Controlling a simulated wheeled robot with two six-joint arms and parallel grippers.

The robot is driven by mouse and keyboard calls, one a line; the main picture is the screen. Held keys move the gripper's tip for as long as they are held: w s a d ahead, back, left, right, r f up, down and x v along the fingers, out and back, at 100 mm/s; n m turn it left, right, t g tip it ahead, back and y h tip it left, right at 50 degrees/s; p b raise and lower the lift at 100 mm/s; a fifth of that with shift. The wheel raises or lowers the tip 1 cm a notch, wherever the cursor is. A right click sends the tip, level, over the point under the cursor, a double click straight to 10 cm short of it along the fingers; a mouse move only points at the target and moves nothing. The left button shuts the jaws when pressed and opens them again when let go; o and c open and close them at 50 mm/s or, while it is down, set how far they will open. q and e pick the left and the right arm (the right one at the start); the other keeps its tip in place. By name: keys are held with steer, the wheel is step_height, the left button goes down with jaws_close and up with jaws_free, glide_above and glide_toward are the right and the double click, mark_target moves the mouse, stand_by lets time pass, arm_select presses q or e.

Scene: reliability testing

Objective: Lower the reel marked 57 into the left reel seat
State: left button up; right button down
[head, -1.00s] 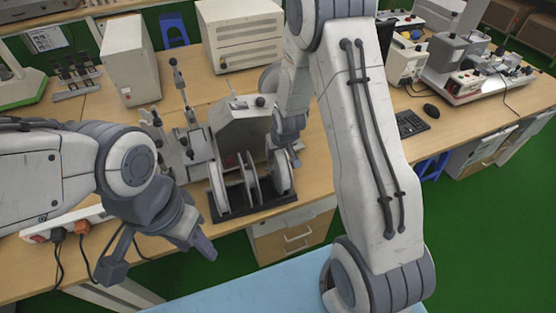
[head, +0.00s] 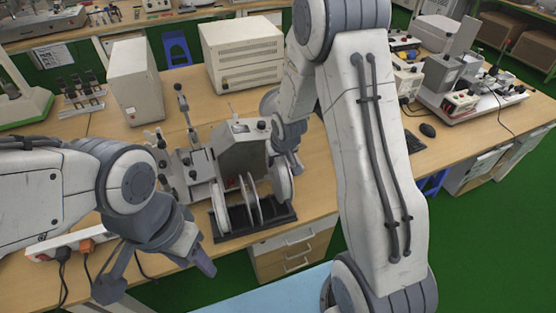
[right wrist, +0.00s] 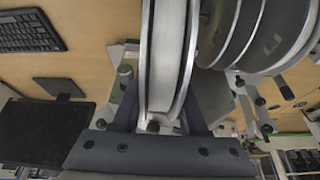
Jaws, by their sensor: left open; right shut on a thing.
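A black reel stand (head: 222,236) sits at the bench's front edge in the head view. In the head view this held reel (head: 283,181) is over the stand's right end, right of the other reels. No number is readable, so I cannot tell which reel is 57. My left gripper (head: 160,272) is open and empty, left of the stand and before the bench edge.
A grey sloped machine housing (head: 242,150) stands right behind the reels, with lever posts (head: 187,115) to its left. A power strip (head: 75,246) with plugs lies at the front left. A keyboard (right wrist: 30,30) shows in the right wrist view.

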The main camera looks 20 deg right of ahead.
steer(key=shift+f+b, duration=2.5)
steer(key=shift+f, duration=0.15)
